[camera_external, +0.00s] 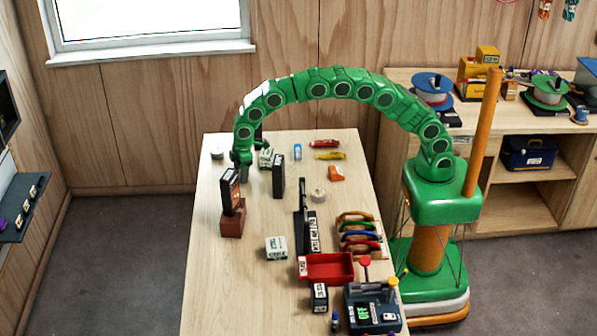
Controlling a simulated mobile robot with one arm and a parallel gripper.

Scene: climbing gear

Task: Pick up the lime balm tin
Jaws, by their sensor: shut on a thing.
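My gripper (243,166) points down at the far left part of the table, at the end of my green arm. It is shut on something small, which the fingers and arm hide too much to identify. I cannot clearly pick out a lime balm tin. A small green-and-white box (265,158) is just right of my gripper; I cannot tell whether they touch. A pale round tin (217,154) lies to the left of the gripper, near the table's far left corner. Another pale round tin (319,196) lies near the table's middle.
A black upright box (279,176) stands right of my gripper. A dark orange-marked box (231,190) stands on a brown block (233,222) in front. The table's (213,285) front left is clear.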

